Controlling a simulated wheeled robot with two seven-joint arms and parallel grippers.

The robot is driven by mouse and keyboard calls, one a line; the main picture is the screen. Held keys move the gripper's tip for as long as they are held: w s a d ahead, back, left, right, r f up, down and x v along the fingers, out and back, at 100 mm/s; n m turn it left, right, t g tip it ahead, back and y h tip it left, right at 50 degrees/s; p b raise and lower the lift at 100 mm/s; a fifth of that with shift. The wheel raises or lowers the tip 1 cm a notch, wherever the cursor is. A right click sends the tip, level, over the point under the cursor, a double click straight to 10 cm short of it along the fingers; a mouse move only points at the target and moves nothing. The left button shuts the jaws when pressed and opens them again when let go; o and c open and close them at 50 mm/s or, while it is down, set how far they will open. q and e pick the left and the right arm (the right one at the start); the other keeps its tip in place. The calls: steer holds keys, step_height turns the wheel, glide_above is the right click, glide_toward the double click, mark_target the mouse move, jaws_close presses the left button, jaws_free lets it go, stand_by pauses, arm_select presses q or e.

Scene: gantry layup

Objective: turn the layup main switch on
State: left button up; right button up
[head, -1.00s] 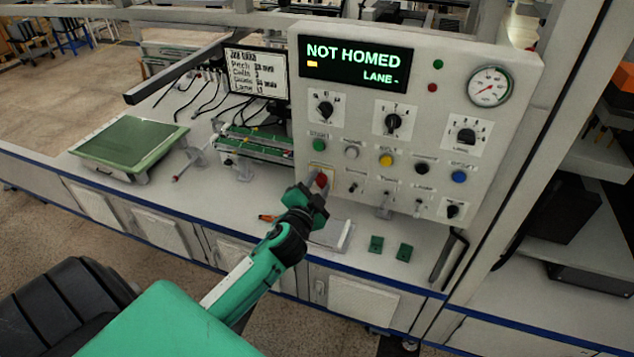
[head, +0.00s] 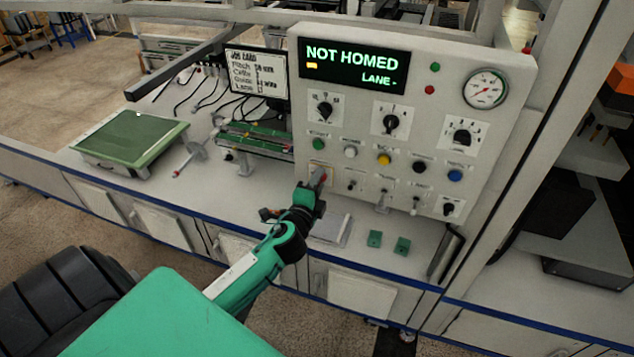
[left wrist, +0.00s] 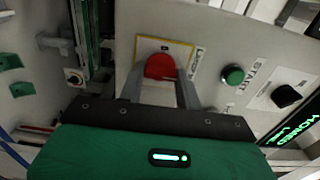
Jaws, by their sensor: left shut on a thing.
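The main switch is a red handle (left wrist: 160,67) on a yellow-edged plate, low on the left of the grey control panel (head: 445,75). In the head view only a little of its red (head: 322,178) shows behind my gripper. My left gripper (head: 317,184) is at the switch and shut on the red handle. In the left wrist view its two grey fingers (left wrist: 160,83) stand on either side of the handle. The panel display (head: 354,67) reads NOT HOMED and LANE -. My right gripper is not in view.
Buttons and knobs, including a green button (head: 319,144), sit close above and right of the switch. A pale pad (head: 333,231) and green blocks (head: 375,239) lie on the bench below. A green-topped plate (head: 130,137) stands at left.

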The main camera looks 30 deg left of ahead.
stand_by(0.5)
arm_select(q)
steer(key=o, duration=1)
steer(key=shift+d, duration=0.1)
steer(key=b+v, duration=0.4)
steer(key=v, duration=0.9)
steer(key=shift+s, duration=0.4)
steer(key=shift+f, duration=0.15)
